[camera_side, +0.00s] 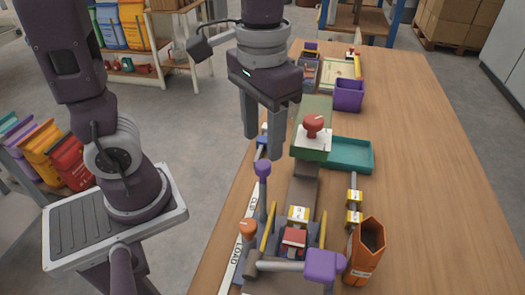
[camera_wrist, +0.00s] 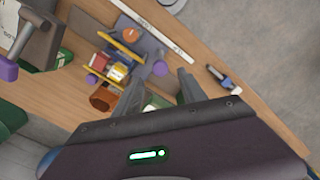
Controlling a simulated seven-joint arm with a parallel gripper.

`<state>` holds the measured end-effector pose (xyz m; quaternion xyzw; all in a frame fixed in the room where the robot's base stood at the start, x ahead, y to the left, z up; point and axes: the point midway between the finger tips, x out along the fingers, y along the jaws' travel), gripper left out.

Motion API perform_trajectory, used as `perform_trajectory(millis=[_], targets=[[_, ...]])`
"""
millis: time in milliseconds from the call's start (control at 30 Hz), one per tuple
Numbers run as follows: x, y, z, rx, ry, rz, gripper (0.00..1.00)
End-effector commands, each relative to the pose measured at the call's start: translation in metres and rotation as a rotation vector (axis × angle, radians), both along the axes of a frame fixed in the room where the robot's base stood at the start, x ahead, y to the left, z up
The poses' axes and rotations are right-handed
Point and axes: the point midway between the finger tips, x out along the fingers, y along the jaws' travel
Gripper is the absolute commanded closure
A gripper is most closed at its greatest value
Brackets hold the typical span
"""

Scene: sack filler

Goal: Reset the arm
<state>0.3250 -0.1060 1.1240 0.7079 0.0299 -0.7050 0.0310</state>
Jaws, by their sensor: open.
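My gripper (camera_side: 262,138) hangs above the left edge of the wooden table in the side view, fingers pointing down. Its two fingers are apart with nothing between them. The wrist view also shows the parted fingers of my gripper (camera_wrist: 158,85) over the table. Below and in front of it in the side view is the filler fixture (camera_side: 303,185), with a purple-knobbed lever (camera_side: 263,170), an orange knob (camera_side: 247,229) and a red-topped button on a green and white box (camera_side: 312,135). A red and white block (camera_side: 293,241) and a yellow and white block (camera_side: 298,215) sit in its near end.
A purple handle (camera_side: 324,265) and an orange open container (camera_side: 367,250) stand at the near end. A teal tray (camera_side: 350,155) and a purple bin (camera_side: 348,95) lie beyond. The table's right side (camera_side: 440,180) is clear. A shelf (camera_side: 150,50) stands behind.

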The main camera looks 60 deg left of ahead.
Motion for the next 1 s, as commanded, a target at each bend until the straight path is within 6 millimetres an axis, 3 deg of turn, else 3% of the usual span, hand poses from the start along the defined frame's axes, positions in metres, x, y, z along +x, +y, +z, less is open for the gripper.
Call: perform_trajectory(millis=[133,433,600,733,1000], targets=[[0.0,0.0,0.014,0.0,0.0,0.001,0.51],[-0.002,0.003,0.017,-0.001,-0.014,0.0,0.51],[-0.032,0.033,0.035,-0.006,-0.228,-0.028,0.51],[-0.057,0.052,0.037,0.007,-0.395,-0.06,0.51],[-0.068,0.06,0.034,0.024,-0.489,-0.085,0.51]])
